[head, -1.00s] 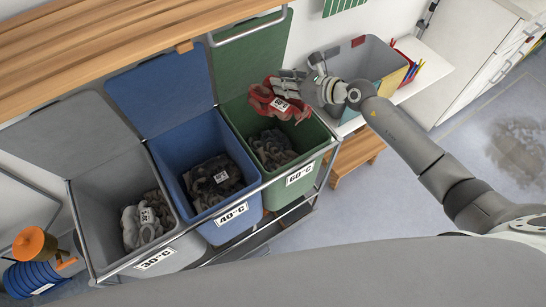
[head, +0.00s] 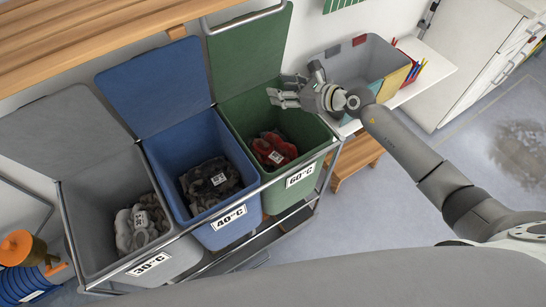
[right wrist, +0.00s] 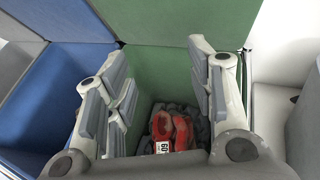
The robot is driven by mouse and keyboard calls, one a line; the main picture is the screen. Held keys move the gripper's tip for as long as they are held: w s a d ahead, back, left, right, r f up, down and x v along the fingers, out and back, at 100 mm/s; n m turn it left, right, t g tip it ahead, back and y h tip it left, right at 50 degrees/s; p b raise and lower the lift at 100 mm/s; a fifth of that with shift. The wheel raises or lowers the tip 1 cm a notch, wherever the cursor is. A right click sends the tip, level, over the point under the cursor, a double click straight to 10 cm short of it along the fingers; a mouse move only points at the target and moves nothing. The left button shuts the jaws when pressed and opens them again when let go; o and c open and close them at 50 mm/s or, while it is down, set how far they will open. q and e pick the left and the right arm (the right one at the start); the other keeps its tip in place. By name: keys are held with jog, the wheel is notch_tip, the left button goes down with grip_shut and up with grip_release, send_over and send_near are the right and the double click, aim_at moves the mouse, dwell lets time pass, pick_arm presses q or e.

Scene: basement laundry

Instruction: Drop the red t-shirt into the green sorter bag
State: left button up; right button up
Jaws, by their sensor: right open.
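The red t-shirt (head: 273,150) lies crumpled inside the green sorter bag (head: 235,118), on top of dark laundry. In the right wrist view the red t-shirt (right wrist: 172,130) shows below and between the fingers, with a white tag facing up. The green bag (right wrist: 165,70) carries a 60°C label on its front, and its lid stands open behind it. My right gripper (head: 285,92) is open and empty above the bag's right side, apart from the t-shirt. It also shows with fingers spread in the right wrist view (right wrist: 158,95). My left gripper is not in view.
A blue bag (head: 182,150) labelled 40°C and a grey bag (head: 80,215) labelled 30°C stand left of the green one in a metal frame. A grey bin (head: 350,62) sits on a white shelf at right. A wooden shelf (head: 90,40) runs along upper left.

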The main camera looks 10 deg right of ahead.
jog(key=v, duration=1.2)
dwell(0.3)
